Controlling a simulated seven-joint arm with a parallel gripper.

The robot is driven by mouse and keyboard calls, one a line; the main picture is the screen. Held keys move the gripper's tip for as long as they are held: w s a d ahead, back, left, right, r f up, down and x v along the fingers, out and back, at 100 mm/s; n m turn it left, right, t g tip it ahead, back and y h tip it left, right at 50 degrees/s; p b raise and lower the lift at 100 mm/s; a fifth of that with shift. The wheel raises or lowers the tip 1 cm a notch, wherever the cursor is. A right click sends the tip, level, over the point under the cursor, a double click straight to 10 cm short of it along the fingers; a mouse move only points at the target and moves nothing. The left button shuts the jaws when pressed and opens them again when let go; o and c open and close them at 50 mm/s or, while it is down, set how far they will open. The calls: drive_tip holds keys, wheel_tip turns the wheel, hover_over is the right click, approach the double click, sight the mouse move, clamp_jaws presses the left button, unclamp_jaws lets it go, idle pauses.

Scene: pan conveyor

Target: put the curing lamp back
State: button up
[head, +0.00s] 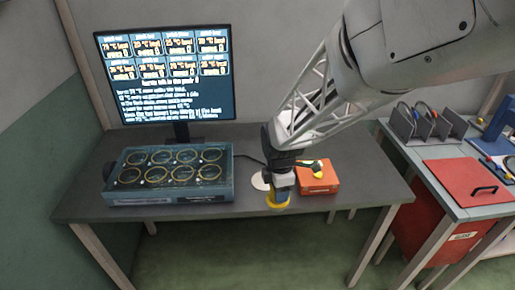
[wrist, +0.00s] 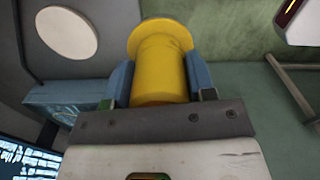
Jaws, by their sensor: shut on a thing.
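My gripper (head: 279,193) is shut on a yellow cylinder with a wider flared end, which I take to be the curing lamp (head: 277,204). In the wrist view the lamp (wrist: 160,62) sits between the two blue fingers of my gripper (wrist: 160,82). It is at the front edge of the dark table in the head view; its exact height is hard to tell. A pale round disc (head: 261,181) lies on the table just behind and left of my gripper; the disc is also bare in the wrist view (wrist: 67,32).
A blue-grey case (head: 170,197) with several round wells stands left on the table (head: 100,215), before a lit monitor (head: 165,75). An orange box (head: 318,180) with a green-and-yellow item on it is close right of my gripper. A side bench holds a red panel (head: 465,180).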

drive_tip(key=shift+w, duration=0.1)
drive_tip(key=w+a+f, duration=0.1)
drive_tip(key=w+a, duration=0.1)
drive_tip(key=w, duration=1.3)
drive_tip(key=shift+w+f, duration=0.25)
drive_tip(key=shift+w, duration=0.15)
drive_tip(key=shift+a, duration=0.1)
drive_tip(key=shift+f, duration=1.75)
drive_tip(key=o, duration=1.1)
drive_tip(key=shift+f, duration=0.15)
drive_tip(key=shift+o, duration=0.2)
